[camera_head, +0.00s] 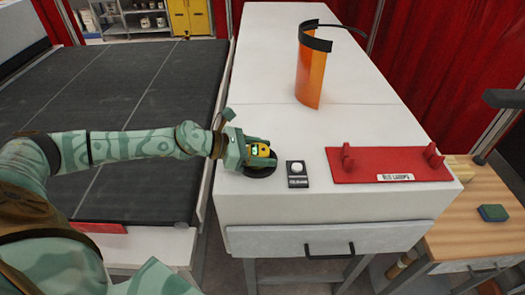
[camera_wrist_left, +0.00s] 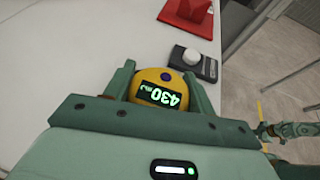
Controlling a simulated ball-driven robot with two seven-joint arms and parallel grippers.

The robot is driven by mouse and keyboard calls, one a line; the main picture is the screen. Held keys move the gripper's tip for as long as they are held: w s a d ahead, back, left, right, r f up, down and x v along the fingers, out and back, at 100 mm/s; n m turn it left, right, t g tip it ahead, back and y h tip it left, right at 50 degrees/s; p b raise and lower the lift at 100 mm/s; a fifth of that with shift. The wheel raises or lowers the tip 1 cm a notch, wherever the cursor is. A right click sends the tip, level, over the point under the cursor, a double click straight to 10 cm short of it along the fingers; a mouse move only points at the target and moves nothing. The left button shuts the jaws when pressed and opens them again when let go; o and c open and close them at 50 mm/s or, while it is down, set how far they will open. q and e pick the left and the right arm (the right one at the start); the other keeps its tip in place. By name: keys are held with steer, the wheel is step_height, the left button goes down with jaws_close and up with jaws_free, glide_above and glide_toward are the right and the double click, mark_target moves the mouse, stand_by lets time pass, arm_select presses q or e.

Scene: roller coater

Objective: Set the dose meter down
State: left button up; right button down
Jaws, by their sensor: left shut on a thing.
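The dose meter (camera_head: 262,152) is a small yellow device with a dark, green-lit display. In the left wrist view the dose meter (camera_wrist_left: 160,90) reads 430 and sits between the two fingers. My left gripper (camera_head: 250,152) is shut on it, over the near left part of the white bench (camera_head: 270,205). In the head view a round black base or pad (camera_head: 260,172) shows right below the meter; whether they touch is hard to tell.
A black block with a white knob (camera_head: 297,175) lies just right of the meter. A red holder plate (camera_head: 385,166) is further right, and an orange visor (camera_head: 311,70) stands behind. A dark conveyor bed (camera_head: 130,80) lies left. The bench middle is clear.

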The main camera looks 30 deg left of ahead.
arm_select(q)
steer(key=shift+f, duration=0.1)
steer(key=o, duration=1)
steer(key=shift+o, duration=1.1)
steer(key=shift+r, duration=0.2)
steer(key=b+v, duration=0.5)
steer(key=b, duration=0.2)
steer(key=f+b+v, duration=0.1)
steer(key=b+v, duration=0.2)
steer(key=b, duration=0.1)
steer(key=shift+s+a+r, duration=0.15)
steer(key=shift+s+a, duration=0.2)
steer(key=shift+a, duration=0.05)
steer(key=shift+s+a+r, duration=0.6)
steer(key=shift+a+r, duration=0.05)
steer(key=shift+r, duration=0.1)
steer(key=shift+s+a+r, duration=0.3)
steer(key=shift+s+a, duration=0.05)
